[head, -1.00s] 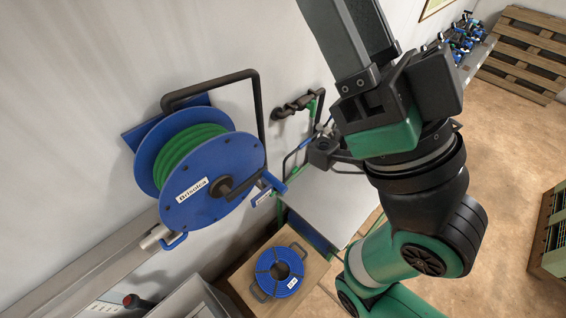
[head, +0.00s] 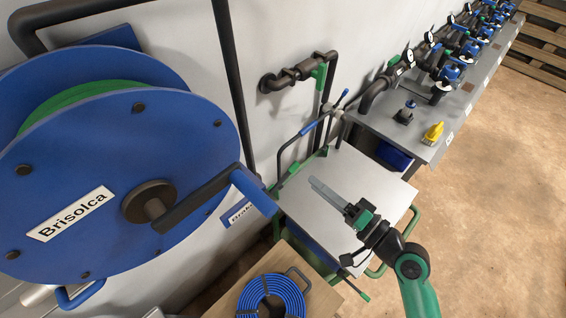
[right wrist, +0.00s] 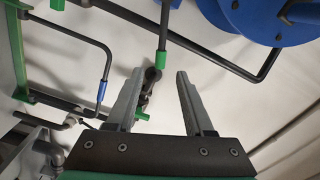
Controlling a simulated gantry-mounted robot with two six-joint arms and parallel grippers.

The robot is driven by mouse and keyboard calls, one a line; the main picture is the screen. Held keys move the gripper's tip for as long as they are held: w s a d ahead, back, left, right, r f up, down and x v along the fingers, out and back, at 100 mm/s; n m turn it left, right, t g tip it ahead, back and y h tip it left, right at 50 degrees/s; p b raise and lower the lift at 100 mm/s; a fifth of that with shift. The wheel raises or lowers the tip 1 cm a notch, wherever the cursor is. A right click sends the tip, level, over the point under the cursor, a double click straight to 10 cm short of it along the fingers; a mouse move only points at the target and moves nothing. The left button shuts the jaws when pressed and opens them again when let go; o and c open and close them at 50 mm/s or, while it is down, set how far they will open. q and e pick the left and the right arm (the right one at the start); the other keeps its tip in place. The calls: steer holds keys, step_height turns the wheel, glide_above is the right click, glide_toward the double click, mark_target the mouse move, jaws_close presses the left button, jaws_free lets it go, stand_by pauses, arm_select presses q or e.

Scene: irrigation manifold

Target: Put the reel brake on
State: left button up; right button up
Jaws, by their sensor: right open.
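The blue hose reel (head: 100,170), labelled Brisolca, fills the left of the head view with green hose wound on it. A dark crank arm (head: 195,202) runs from its hub to a blue grip (head: 254,191). A blue plate (head: 236,218) with a partly hidden label, seemingly "Brake", sits behind the grip. The reel's blue edge (right wrist: 270,18) also shows at the top right of the right wrist view. My right gripper (head: 316,187) is over the grey cart top, apart from the reel. Its fingers (right wrist: 182,74) are open and empty in the right wrist view.
The cart (head: 335,175) has a green frame and blue-sleeved bar. A wall pipe with a green lever (head: 319,74) is behind it. A bench (head: 440,125) holds valves, gauges and a yellow item (head: 433,132). A coiled blue hose (head: 272,291) lies at the bottom.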

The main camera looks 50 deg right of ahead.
mark_target(283, 180)
steer(key=w+p, duration=0.1)
steer(key=w, duration=1)
steer(key=shift+w, duration=0.25)
jaws_close()
stand_by(0.8)
